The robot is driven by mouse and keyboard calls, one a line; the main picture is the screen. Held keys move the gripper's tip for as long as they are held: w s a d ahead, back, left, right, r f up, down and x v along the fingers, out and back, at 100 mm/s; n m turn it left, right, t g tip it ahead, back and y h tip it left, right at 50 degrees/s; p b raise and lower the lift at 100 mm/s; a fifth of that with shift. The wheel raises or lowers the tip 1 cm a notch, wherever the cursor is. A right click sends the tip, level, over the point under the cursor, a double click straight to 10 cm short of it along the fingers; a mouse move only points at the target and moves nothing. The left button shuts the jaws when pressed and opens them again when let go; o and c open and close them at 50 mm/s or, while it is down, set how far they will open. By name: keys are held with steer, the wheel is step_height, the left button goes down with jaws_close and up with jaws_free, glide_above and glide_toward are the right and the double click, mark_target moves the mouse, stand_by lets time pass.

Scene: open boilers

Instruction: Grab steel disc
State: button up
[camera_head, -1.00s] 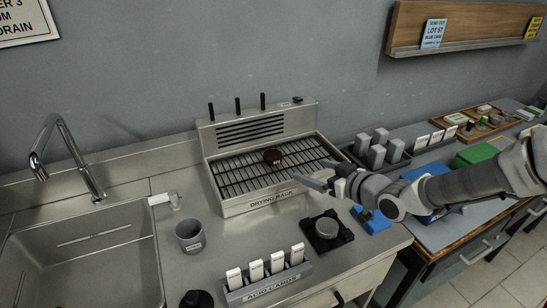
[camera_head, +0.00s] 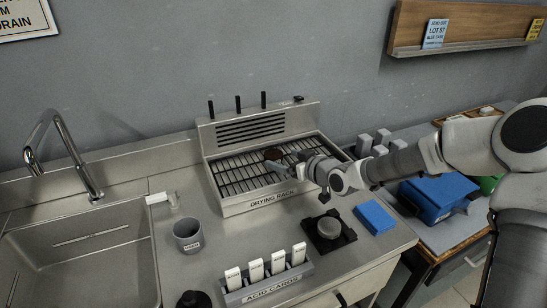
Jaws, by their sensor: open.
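A dark brown round piece (camera_head: 273,153) lies on the grid of the drying rack (camera_head: 258,200). My gripper (camera_head: 284,163) is open over the right part of the rack, its fingers pointing left beside the brown piece. I cannot tell whether they touch it.
A blue block (camera_head: 374,217) lies right of the black holder. A holder of acid cards (camera_head: 265,288) stands in front. A grey cup (camera_head: 188,235) and the sink (camera_head: 85,260) are at left. My arm reaches across a blue box (camera_head: 437,196) at right.

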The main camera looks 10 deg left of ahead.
mark_target(278, 157)
steer(key=x, duration=0.3)
steer(key=shift+w+a+f, duration=0.1)
steer(key=shift+a+f, duration=0.05)
steer(key=shift+a, duration=0.05)
steer(key=c, duration=1.4)
steer(key=shift+c, duration=0.4)
steer(key=shift+r, duration=0.2)
